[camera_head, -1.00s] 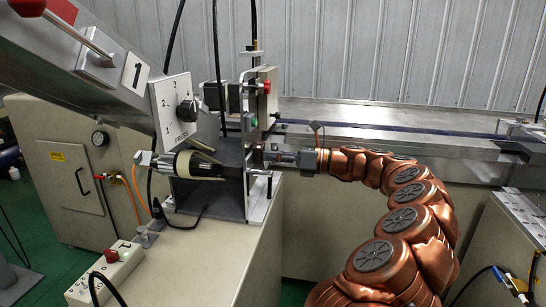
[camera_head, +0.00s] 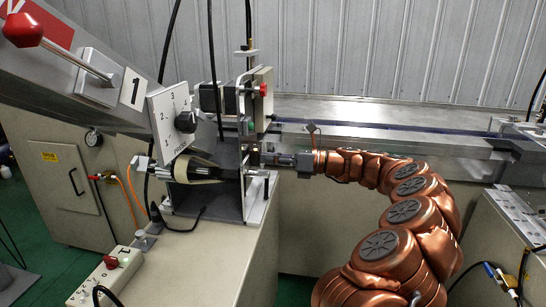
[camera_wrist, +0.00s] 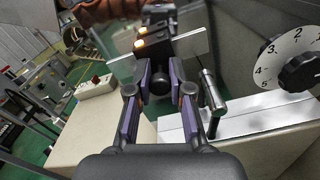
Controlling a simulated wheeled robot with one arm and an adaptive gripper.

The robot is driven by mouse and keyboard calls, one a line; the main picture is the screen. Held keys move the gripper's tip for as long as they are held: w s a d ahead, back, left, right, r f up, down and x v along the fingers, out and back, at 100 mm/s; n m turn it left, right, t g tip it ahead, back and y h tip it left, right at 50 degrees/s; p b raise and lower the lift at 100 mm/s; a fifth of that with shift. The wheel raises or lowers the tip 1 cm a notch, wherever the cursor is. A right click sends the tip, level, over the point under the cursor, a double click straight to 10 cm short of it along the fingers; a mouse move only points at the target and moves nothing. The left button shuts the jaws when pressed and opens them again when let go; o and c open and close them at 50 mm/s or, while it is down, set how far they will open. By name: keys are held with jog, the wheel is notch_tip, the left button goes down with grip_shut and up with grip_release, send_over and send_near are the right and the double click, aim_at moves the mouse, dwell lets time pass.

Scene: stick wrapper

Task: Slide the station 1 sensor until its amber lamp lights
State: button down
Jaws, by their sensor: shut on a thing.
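The sensor, a small dark block (camera_wrist: 158,22), sits ahead of my gripper in the wrist view. Two small spots glow amber-yellow on its left side, at its lamps (camera_wrist: 139,43). My gripper (camera_wrist: 160,78) is shut on the sensor's dark lower part, with a purple-padded finger on each side. In the head view my gripper (camera_head: 282,160) reaches in from the right to the station's upright metal plate (camera_head: 258,208). The sensor is small and mostly hidden there, so its lamps cannot be made out.
A metal rod (camera_wrist: 212,92) stands close right of my fingers, near a numbered dial (camera_wrist: 297,72). A press knob (camera_head: 185,122) and a red-knobbed lever (camera_head: 24,30) are at left. A switch box (camera_head: 108,277) lies on the bench. A long rail (camera_head: 390,138) runs behind my arm.

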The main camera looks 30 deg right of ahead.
jog(key=c, duration=1)
grip_release()
jog(key=shift+s, duration=0.1)
jog(key=v, duration=1.2)
jog(key=shift+r, duration=0.1)
